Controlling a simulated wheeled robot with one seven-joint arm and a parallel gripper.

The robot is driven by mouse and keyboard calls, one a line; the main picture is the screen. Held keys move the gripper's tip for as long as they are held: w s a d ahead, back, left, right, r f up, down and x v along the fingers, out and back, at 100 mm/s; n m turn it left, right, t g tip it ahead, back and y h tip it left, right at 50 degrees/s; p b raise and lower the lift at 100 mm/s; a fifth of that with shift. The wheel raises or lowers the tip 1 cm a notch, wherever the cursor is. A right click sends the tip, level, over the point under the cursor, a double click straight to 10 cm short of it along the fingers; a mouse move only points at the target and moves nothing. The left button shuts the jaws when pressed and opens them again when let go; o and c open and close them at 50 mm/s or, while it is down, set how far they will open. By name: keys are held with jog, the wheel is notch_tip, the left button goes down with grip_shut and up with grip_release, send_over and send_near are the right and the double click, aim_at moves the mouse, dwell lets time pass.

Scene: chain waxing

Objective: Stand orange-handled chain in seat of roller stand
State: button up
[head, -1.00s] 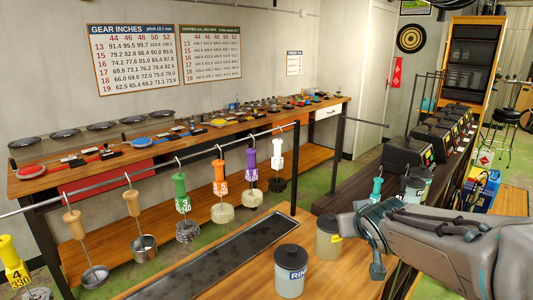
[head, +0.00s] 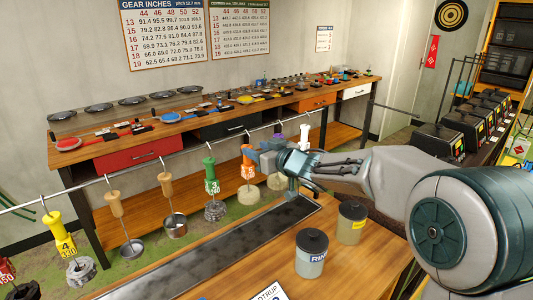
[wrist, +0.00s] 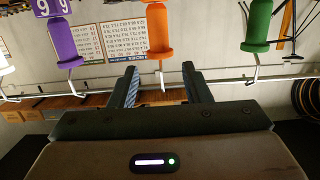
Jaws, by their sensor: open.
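The orange-handled chain (head: 247,162) hangs by its hook from a long rail, between the green-handled chain (head: 211,180) and my gripper. Its coiled lower part (head: 248,195) hangs below the handle. My gripper (head: 262,158) is open and empty, just right of the orange handle in the head view. In the wrist view the orange handle (wrist: 158,30) shows beyond the gap between my open fingers (wrist: 160,82). The handle is not between the fingertips. I cannot make out a roller stand in either view.
The rail also carries yellow, wooden, white and purple handles; the purple handle (wrist: 62,40) shows beside the orange one in the wrist view. A wooden bench with a dark tray (head: 215,248) and two lidded jars (head: 311,255) stands in front. A long workbench (head: 120,152) runs behind.

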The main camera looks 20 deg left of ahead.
aim_at(248, 164)
jog(key=x, duration=0.6)
jog(key=shift+f, duration=0.1)
jog(key=shift+d+f+b, duration=0.1)
jog(key=shift+f+b, duration=0.4)
jog(key=shift+f, duration=0.25)
jog(key=shift+f+b, duration=0.45)
jog(key=shift+f, duration=0.3)
jog(key=shift+s+d, duration=0.1)
grip_shut()
jog(key=shift+r, duration=0.1)
